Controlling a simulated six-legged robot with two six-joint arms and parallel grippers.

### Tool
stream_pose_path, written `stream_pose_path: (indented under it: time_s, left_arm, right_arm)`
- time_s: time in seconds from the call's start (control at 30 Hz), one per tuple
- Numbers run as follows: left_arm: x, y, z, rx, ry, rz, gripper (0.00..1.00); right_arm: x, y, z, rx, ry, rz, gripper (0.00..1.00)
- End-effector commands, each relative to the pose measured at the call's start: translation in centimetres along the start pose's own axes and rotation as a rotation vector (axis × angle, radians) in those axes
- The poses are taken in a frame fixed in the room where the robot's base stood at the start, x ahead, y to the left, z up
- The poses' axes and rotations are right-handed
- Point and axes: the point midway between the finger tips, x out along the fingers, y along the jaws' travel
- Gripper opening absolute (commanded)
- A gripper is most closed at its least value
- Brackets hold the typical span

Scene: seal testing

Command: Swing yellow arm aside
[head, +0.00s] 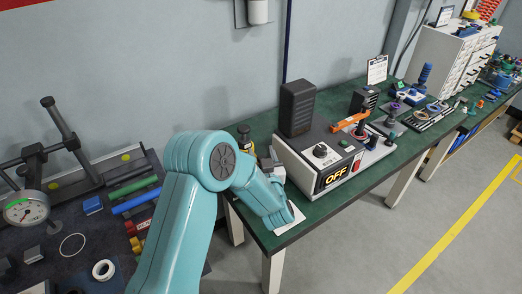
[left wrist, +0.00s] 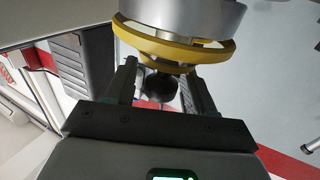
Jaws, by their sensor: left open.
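A yellow ring (left wrist: 170,48) around a silver cylinder (left wrist: 185,17) is just beyond the fingertips. I cannot tell whether the ring belongs to the yellow arm, or whether the fingers touch the knob.
A tall dark box (head: 297,107) stands at the tester's back left. Small fixtures and a white drawer cabinet (head: 452,58) fill the green table farther right. A dark bench (head: 100,275) with a dial gauge and coloured rods is at left. The floor at right is clear.

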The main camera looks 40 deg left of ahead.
Motion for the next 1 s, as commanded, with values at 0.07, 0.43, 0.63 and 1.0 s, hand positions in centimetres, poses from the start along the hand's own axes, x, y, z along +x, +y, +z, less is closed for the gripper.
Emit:
stream_pose_path:
  time_s: [0.07, 0.43, 0.63, 1.0]
  left_arm:
    - [0.6, 0.0, 0.0, 0.000, 0.000, -0.001, 0.54]
    - [0.8, 0.0, 0.0, 0.000, 0.000, 0.001, 0.31]
    - [0.8, 0.0, 0.0, 0.000, 0.000, 0.001, 0.00]
    - [0.5, -0.9, 0.3, -0.001, 0.003, 0.093, 0.00]
  right_arm:
    - [-0.1, -0.1, 0.0, 0.000, 0.000, 0.000, 0.00]
    - [-0.1, 0.0, 0.0, 0.000, 0.000, 0.000, 0.00]
    - [-0.1, 0.0, 0.0, 0.000, 0.000, 0.000, 0.00]
    - [1.9, 0.7, 0.0, 0.000, 0.000, 0.000, 0.00]
